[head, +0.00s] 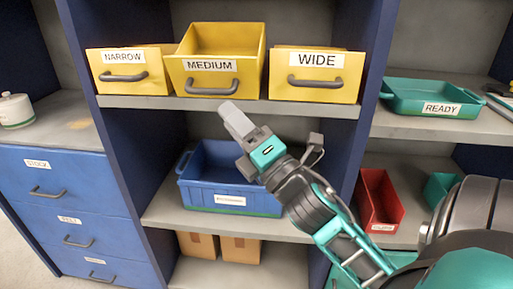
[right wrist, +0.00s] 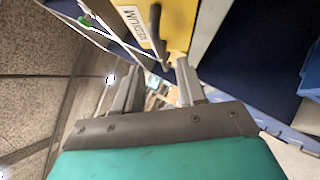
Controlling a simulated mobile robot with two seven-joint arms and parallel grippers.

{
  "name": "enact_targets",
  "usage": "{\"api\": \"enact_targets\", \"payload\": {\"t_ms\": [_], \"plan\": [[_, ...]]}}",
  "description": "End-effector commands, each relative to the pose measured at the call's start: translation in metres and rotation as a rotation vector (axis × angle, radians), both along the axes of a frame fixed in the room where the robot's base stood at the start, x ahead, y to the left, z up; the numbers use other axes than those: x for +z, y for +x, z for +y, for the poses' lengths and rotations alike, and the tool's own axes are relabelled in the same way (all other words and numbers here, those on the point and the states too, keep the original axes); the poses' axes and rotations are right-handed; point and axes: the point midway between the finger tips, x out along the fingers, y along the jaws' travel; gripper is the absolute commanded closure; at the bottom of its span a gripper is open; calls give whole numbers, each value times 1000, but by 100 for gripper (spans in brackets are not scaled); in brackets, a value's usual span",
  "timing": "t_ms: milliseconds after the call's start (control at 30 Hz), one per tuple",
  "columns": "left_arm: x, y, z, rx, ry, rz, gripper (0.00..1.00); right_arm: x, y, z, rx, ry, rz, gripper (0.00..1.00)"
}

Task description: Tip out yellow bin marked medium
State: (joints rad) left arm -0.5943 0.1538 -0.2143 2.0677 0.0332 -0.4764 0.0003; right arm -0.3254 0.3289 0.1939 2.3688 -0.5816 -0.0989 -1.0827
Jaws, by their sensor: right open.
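The yellow bin marked MEDIUM (head: 250,72) sits on the upper shelf, sticking out further forward than its neighbours. It has a dark handle (head: 211,88) below its white label. Its top is open; no contents show in the part I see. My right gripper (head: 232,116) is open, just below and in front of this bin in the head view. In the right wrist view, the open fingers (right wrist: 160,88) are empty, with the yellow bin (right wrist: 178,25) and its handle beyond them; they appear apart from it. My left gripper is not in view.
Yellow bins marked NARROW (head: 128,72) and WIDE (head: 317,75) flank it closely. A blue crate (head: 226,178) is on the shelf below. A teal tray marked READY (head: 432,97) and a red bin (head: 378,203) are on shelves to the right. Blue uprights divide the bays.

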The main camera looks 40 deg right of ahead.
Motion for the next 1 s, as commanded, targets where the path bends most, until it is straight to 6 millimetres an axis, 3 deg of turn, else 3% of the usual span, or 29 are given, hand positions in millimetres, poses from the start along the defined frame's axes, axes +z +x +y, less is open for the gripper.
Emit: {"api": "enact_targets", "payload": {"t_ms": [200, 400, 1000], "plan": [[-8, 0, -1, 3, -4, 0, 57, -18, -34, -1, -3, 2, 5, 60], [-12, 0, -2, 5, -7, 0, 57, -25, -53, -2, -2, 2, 2, 60], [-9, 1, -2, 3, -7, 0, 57, -25, -57, -3, 11, -2, 0, 60]]}}
